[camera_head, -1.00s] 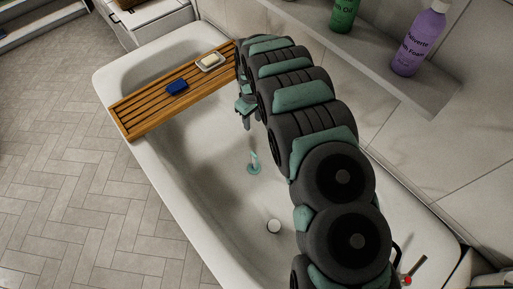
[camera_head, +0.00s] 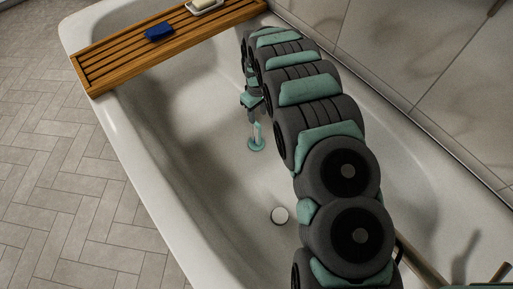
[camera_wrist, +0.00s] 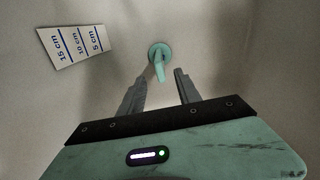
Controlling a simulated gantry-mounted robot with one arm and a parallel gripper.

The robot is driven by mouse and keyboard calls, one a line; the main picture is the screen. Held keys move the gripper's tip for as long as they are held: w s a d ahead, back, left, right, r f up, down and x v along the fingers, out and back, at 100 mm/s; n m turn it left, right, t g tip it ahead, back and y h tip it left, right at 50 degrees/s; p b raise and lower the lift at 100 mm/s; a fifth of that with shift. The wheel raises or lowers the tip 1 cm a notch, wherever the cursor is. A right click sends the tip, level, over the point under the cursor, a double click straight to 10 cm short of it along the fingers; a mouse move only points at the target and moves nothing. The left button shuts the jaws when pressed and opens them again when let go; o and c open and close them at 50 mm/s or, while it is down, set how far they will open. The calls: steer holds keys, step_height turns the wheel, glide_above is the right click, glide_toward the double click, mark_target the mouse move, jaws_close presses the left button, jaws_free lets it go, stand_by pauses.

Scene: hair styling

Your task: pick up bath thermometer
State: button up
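The bath thermometer (camera_head: 257,142) is a teal piece with a round base and an upright stem, standing on the tub floor. In the wrist view the thermometer (camera_wrist: 159,62) shows just beyond my fingertips, roughly centred between them. My gripper (camera_head: 252,114) is close above and beside its stem in the head view. In the wrist view my gripper (camera_wrist: 158,88) has its two fingers apart, with nothing held between them. I cannot tell whether a finger touches the stem.
The white bathtub (camera_head: 140,130) surrounds the arm. A wooden bath rack (camera_head: 115,60) with a blue item (camera_head: 159,32) and a soap dish (camera_head: 203,5) spans its far end. A white drain (camera_head: 280,215) lies nearer. A depth-marked card (camera_wrist: 70,45) is on the tub surface.

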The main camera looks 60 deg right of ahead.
mark_target(257, 123)
step_height(257, 123, down, 6)
steer(key=shift+f+b, duration=0.2)
steer(key=shift+b, duration=0.5)
steer(key=shift+w+d+f+b, duration=0.2)
steer(key=shift+f+b, duration=0.1)
steer(key=shift+f, duration=0.15)
step_height(257, 123, down, 4)
steer(key=shift+w+f+b, duration=0.1)
steer(key=shift+w+b, duration=0.05)
steer(key=shift+b, duration=0.85)
steer(key=shift+c, duration=0.2)
jaws_close()
